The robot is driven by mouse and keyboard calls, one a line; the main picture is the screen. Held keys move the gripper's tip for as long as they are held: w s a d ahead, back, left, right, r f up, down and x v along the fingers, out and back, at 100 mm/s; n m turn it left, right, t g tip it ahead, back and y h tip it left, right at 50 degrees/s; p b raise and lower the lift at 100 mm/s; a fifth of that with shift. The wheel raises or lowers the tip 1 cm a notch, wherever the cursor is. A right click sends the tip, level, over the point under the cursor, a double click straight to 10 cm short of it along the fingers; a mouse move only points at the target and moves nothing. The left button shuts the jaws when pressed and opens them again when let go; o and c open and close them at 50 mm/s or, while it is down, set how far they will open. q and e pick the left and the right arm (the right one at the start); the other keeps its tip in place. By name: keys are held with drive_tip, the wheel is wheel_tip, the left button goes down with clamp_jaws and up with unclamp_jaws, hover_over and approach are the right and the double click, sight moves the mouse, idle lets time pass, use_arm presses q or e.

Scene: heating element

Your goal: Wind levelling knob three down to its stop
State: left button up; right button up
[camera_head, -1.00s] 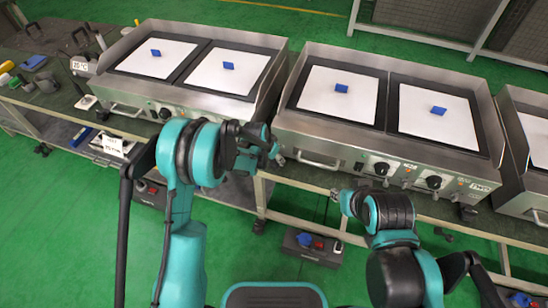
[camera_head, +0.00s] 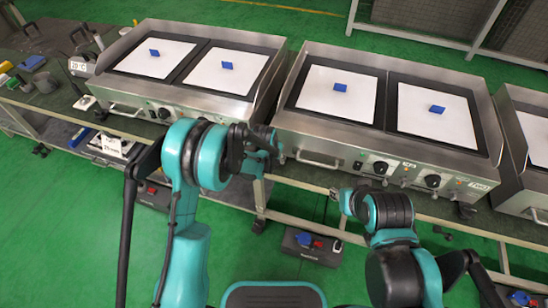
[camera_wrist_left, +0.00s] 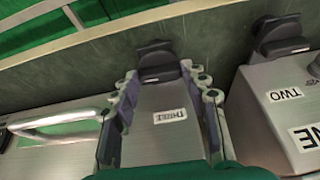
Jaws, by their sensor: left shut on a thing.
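Levelling knob three (camera_wrist_left: 158,62) is a black knob on a grey bracket with a label reading THREE (camera_wrist_left: 170,116) in the left wrist view. My left gripper (camera_wrist_left: 158,82) has one finger on each side of it and is shut on it. In the head view my left gripper (camera_head: 274,150) is at the front of the bench, by the gap between two griddles, and the knob there is hidden. My right gripper (camera_head: 336,193) is in front of the right griddle, away from knob three; its fingers are too small to read.
A metal handle (camera_wrist_left: 60,128) is at the left. The griddles (camera_head: 300,130) carry white sheets with blue blocks. Dark boxes (camera_head: 311,246) stand under the bench.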

use_arm(q)
drive_tip(key=o, duration=1.2)
drive_tip(key=shift+c, duration=0.2)
drive_tip(key=v, duration=1.2)
drive_tip(key=shift+a, duration=0.1)
drive_tip(key=s+a+r+n+t, duration=0.2)
drive_tip(key=s+a+r+n, duration=0.1)
drive_tip(key=s+a+r, duration=1.15)
drive_tip(key=s+a+f+t+y, duration=0.1)
drive_tip(key=s+f, duration=0.1)
drive_tip(key=s, duration=0.7)
drive_tip(key=shift+s+a+n, duration=0.35)
drive_tip(key=shift+n, duration=0.05)
